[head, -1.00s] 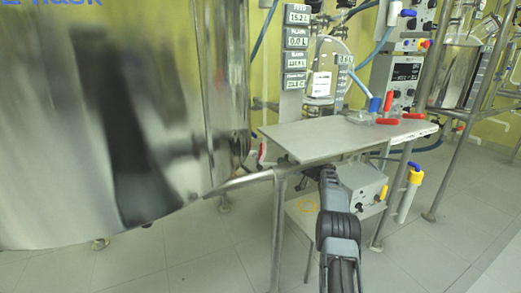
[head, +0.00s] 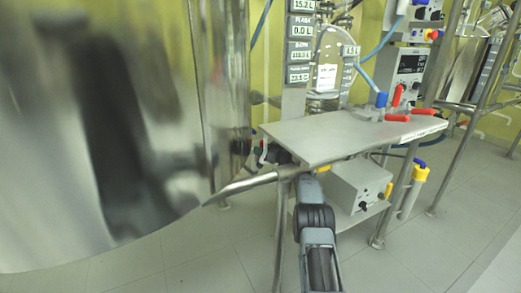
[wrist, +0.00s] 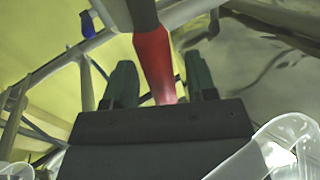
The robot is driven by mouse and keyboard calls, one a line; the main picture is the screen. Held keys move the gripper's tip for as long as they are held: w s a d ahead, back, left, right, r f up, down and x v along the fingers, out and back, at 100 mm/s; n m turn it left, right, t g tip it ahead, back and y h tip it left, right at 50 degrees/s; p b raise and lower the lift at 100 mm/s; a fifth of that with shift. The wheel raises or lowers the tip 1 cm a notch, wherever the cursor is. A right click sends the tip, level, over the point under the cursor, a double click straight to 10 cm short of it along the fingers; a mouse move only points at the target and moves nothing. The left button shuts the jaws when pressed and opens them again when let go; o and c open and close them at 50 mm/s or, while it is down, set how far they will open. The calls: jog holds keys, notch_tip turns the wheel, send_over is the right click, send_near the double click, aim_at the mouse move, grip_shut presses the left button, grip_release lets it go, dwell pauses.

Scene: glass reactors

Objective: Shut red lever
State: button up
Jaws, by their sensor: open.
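In the wrist view a red lever (wrist: 153,62) hangs down from a dark grey stem and reaches between the two dark green fingers of my gripper (wrist: 160,84). The gripper is open, with a gap visible on both sides of the lever. Its lower end is hidden behind the gripper's dark body. In the head view my arm reaches under the left edge of the steel table, and the gripper is mostly hidden there. A small red part (head: 262,146) shows beside the table's left edge; I cannot tell if it is the same lever.
The steel table (head: 340,135) lies above my arm, with red handles (head: 396,118) on its right. A large shiny vessel (head: 110,130) fills the left. A grey box (head: 357,185) sits below the table. A steel rail (head: 240,184) runs close to my arm.

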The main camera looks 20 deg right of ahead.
jog(key=shift+a, duration=0.1)
grip_shut()
dwell(0.4)
